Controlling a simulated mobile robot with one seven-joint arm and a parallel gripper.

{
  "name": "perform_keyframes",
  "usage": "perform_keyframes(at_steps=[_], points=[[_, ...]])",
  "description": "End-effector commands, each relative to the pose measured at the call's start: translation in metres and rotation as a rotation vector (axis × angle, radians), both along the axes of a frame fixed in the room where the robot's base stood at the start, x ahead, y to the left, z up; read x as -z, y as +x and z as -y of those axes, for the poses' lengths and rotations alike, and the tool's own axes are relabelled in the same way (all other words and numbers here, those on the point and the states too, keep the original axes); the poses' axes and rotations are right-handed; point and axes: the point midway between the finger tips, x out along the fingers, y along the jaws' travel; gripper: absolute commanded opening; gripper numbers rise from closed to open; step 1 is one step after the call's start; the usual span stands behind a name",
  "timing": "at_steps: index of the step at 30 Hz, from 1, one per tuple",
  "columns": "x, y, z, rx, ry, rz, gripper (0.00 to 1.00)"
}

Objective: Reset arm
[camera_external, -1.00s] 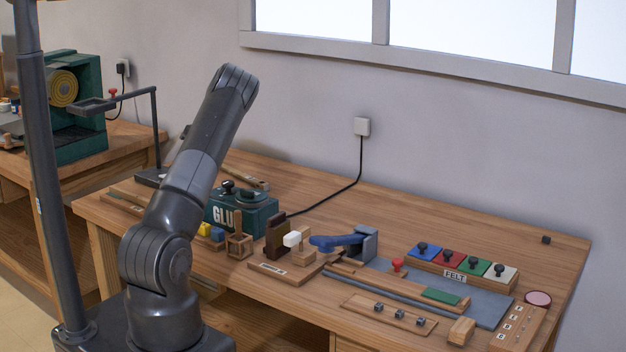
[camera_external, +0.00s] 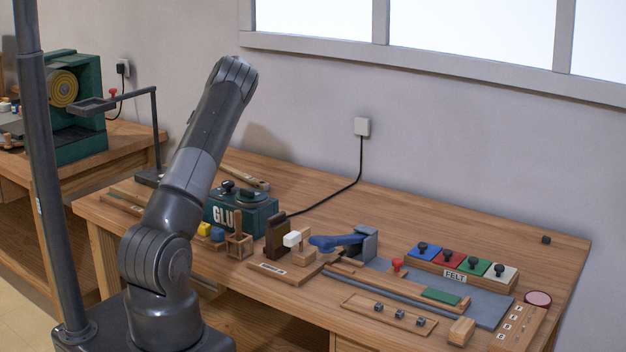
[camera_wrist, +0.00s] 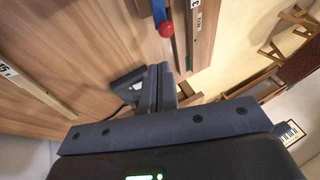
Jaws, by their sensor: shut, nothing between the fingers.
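My arm (camera_external: 205,150) rises from its base at the left of the workbench in the external view, leaning up and to the right. Its bent upper joint is in front of the wall, and the gripper end is hidden behind the arm there. In the wrist view, my gripper (camera_wrist: 160,88) has its dark fingers together, with nothing seen between them. A wooden surface with a red knob (camera_wrist: 166,29) shows beyond the fingers.
A dark post (camera_external: 45,180) stands at the left. The back of the bench is mostly clear.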

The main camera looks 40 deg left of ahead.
Motion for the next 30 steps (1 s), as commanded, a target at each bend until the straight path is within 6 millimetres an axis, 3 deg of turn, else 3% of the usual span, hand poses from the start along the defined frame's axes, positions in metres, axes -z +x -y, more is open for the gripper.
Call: perform_keyframes(at_steps=[5, 17, 30], points=[[-0.031, -0.01, 0.034, 0.086, -0.085, 0.066, 0.0], [-0.098, -0.047, 0.144, 0.409, -0.27, 0.221, 0.0], [-0.149, -0.119, 0.276, 0.849, -0.354, 0.346, 0.0]])
